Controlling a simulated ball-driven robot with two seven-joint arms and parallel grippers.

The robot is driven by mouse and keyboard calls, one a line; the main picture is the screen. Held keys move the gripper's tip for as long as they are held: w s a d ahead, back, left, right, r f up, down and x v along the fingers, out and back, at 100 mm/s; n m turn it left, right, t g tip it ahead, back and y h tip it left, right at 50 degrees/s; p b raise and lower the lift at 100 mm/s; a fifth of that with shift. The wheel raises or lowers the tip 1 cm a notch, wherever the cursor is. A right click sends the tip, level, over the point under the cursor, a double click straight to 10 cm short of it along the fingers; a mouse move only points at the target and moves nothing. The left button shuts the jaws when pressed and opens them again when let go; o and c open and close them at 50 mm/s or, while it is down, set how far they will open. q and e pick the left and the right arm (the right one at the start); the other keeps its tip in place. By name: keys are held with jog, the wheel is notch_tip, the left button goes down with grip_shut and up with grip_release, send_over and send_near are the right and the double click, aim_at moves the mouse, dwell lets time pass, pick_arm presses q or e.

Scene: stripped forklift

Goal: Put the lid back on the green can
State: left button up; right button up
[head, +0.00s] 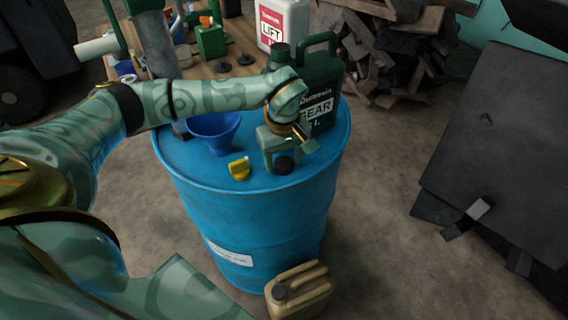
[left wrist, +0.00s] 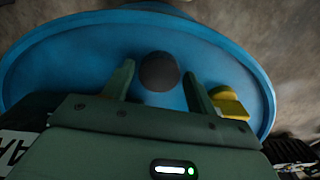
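The dark green can (head: 319,90) with a GEAR label stands on the blue drum (head: 250,215), behind my left gripper. A round black lid (head: 285,166) lies on the drum top near the front edge. My left gripper (head: 282,159) points down over the lid. In the left wrist view the lid (left wrist: 158,72) shows between the two spread fingers, with a gap on each side. The left gripper is open and empty. My right gripper is not in view.
A blue funnel (head: 214,130) and a small yellow object (head: 239,168) sit on the drum, left of the gripper. A tan jerrycan (head: 300,290) stands on the floor in front. A bench behind holds a white LIFT can (head: 283,22), a smaller green can (head: 210,40) and black discs.

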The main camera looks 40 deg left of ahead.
aim_at(282, 163)
pick_arm(q)
jog(key=c, duration=0.5)
jog(key=shift+c, duration=0.2)
jog(key=shift+r, duration=0.15)
jog(key=shift+r, duration=0.25)
jog(key=r+p, duration=0.1)
jog(key=r, duration=0.2)
jog(key=shift+s+a+r+p, duration=0.15)
jog(key=shift+s+r+p, duration=0.05)
jog(key=shift+p, duration=0.15)
jog(key=s+a+r+p, duration=0.3)
jog(key=s+a+r, duration=0.2)
jog(key=s+r, duration=0.4)
jog(key=s, duration=0.3)
jog(key=shift+s, duration=0.25)
